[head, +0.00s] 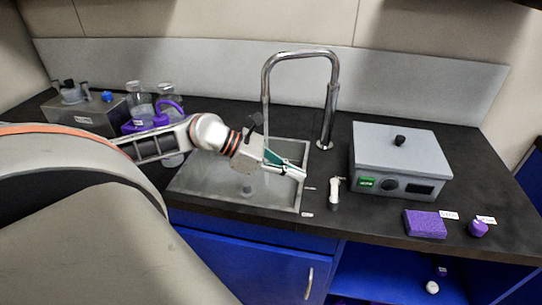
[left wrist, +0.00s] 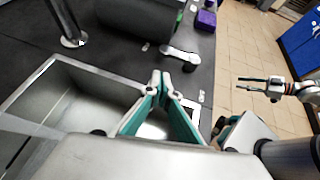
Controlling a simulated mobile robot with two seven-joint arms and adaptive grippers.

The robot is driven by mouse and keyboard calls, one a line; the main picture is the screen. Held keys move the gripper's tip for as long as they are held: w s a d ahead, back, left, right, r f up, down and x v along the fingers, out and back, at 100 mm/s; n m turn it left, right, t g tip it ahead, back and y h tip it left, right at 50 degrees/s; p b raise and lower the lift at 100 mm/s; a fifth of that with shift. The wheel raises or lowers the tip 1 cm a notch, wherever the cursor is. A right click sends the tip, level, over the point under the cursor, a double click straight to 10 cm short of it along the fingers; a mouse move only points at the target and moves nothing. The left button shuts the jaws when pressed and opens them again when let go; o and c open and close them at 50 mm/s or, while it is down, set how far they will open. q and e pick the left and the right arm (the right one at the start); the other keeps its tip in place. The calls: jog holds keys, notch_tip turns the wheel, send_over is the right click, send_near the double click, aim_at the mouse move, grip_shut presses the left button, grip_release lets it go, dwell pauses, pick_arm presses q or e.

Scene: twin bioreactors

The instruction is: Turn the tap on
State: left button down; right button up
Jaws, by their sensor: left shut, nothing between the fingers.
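The tap is a tall chrome gooseneck (head: 331,105) behind the sink; its base also shows in the left wrist view (left wrist: 70,40). A thin pale streak hangs below its spout; I cannot tell for sure whether it is water. A small white and grey lever (head: 334,192) stands on the counter right of the sink; it also shows in the left wrist view (left wrist: 180,54). My left gripper (head: 303,173) is shut and empty over the sink's right edge, left of the lever and apart from it. My right gripper (left wrist: 241,84) is open and empty over the floor.
The steel sink (head: 200,183) lies under my left arm. A grey lidded box (head: 400,150) stands right of the lever. A purple block (head: 425,224) and purple cap (head: 478,228) sit at the front right. Bottles (head: 139,103) stand at the back left.

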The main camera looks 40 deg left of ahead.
pick_arm(q)
jog(key=p+v, duration=0.1)
jog(key=v, duration=0.5)
jog(key=shift+w+a+r, duration=0.15)
jog(key=shift+w+a, duration=0.05)
jog(key=shift+a, duration=0.3)
